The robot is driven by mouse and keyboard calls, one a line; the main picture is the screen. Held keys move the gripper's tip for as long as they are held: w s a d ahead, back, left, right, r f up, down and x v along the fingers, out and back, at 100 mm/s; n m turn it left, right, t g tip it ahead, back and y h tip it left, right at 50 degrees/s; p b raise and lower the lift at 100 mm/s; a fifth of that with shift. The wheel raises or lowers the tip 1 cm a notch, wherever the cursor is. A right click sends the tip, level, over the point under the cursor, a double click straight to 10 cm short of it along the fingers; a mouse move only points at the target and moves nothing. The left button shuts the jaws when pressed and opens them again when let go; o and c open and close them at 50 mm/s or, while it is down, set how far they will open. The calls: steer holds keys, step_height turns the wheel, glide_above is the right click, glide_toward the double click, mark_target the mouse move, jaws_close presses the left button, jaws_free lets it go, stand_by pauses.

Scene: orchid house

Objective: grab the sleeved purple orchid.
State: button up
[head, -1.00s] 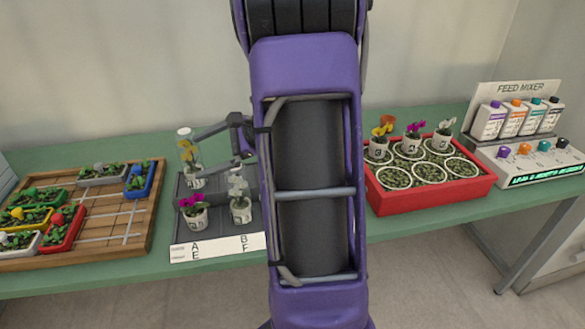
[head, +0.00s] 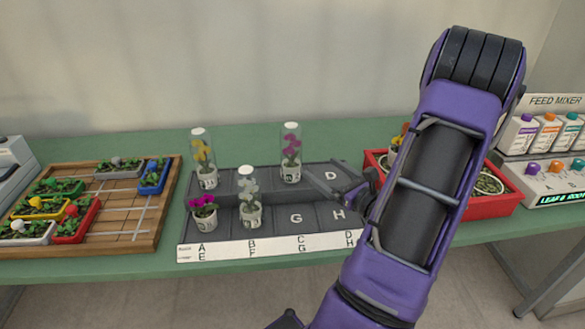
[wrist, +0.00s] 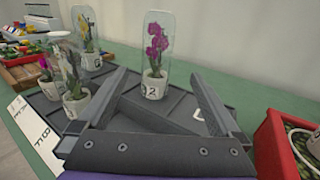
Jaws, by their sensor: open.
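The sleeved purple orchid (head: 291,150) stands upright in a white pot inside a clear sleeve, in the back row of the dark tray (head: 327,216), above label C. It also shows in the wrist view (wrist: 157,45), ahead of my gripper and roughly between the finger directions. My gripper (head: 325,188) is open and empty, just right of the orchid's pot and in front of it in the head view. In the wrist view my gripper (wrist: 160,82) has its fingers spread wide. I cannot tell whether a finger touches the pot.
A sleeved yellow orchid (head: 202,155), a sleeved white orchid (head: 249,185) and an unsleeved purple orchid (head: 203,207) stand on the tray's left half. A red planter (head: 490,207) is at right, partly behind my arm. A wooden tray (head: 150,215) is at left. Cells D, G and H look empty.

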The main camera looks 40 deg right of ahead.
mark_target(299, 153)
steer(key=w, duration=1)
steer(key=shift+w, duration=0.4)
steer(key=shift+w+a+f, duration=0.1)
steer(key=shift+w, duration=1.3)
steer(key=shift+w+a+f, duration=0.1)
steer(key=shift+w, duration=1.25)
steer(key=shift+c, duration=0.2)
jaws_close()
